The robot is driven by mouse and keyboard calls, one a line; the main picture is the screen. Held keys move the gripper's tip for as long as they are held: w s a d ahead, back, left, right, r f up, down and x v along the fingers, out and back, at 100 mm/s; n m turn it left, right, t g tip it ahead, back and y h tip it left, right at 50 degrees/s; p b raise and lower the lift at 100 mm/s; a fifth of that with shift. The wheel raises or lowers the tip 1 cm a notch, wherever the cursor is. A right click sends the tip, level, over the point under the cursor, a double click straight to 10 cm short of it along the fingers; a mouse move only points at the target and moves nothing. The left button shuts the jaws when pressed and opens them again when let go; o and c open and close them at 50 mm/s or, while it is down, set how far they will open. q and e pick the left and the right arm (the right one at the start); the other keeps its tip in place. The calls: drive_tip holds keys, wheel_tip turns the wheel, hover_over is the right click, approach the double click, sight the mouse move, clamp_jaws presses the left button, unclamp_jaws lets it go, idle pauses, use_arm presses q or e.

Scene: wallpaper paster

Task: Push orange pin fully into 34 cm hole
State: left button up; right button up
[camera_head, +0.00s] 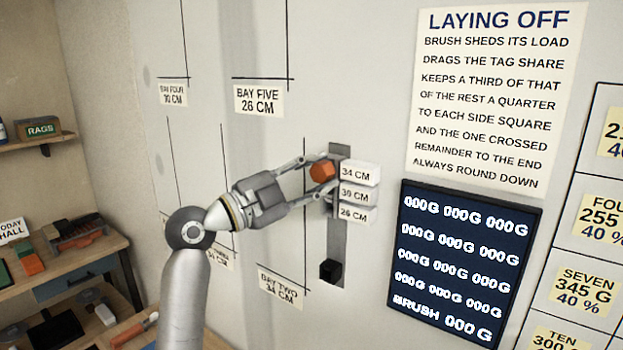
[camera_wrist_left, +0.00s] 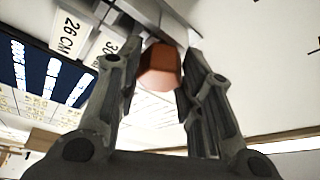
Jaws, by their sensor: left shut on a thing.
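The orange pin (camera_head: 322,171) is at the upper part of a grey vertical strip (camera_head: 338,240) on the wall, beside the 34 CM label (camera_head: 358,173). My left gripper (camera_head: 318,174) is shut on it, with one finger above and one below. In the left wrist view the orange pin (camera_wrist_left: 160,67) sits between the two fingertips (camera_wrist_left: 160,75). The hole behind the pin is hidden, so I cannot tell how deep the pin sits. My right gripper is not in view.
The 30 CM label (camera_head: 355,194) and 26 CM label (camera_head: 353,214) are below the 34 CM one. A black block (camera_head: 330,271) is low on the strip. A dark display (camera_head: 460,262) and a notice (camera_head: 490,95) are to the right. Shelves and a bench (camera_head: 85,275) stand left.

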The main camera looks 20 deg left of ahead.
sight(321, 173)
use_arm(q)
drive_tip(key=shift+w+d, duration=0.1)
drive_tip(key=shift+w, duration=0.25)
drive_tip(key=o, duration=0.7)
drive_tip(key=shift+r, duration=0.1)
drive_tip(key=o, duration=0.4)
drive_tip(key=shift+w+d, duration=0.1)
drive_tip(key=shift+w, duration=0.05)
drive_tip(key=o, duration=0.4)
drive_tip(key=shift+s+a+b, duration=0.25)
drive_tip(key=shift+s+b, duration=0.05)
drive_tip(key=shift+s, duration=0.4)
drive_tip(key=shift+s+a+b, duration=0.3)
drive_tip(key=shift+s, duration=0.4)
drive_tip(key=shift+s+a+b, duration=0.25)
drive_tip(key=shift+s+b, duration=0.05)
drive_tip(key=shift+s, duration=0.4)
drive_tip(key=shift+s+a+b, duration=0.2)
drive_tip(key=shift+s+a, duration=0.05)
drive_tip(key=shift+s, duration=0.4)
drive_tip(key=shift+s+a+b, duration=0.2)
drive_tip(key=shift+s, duration=0.45)
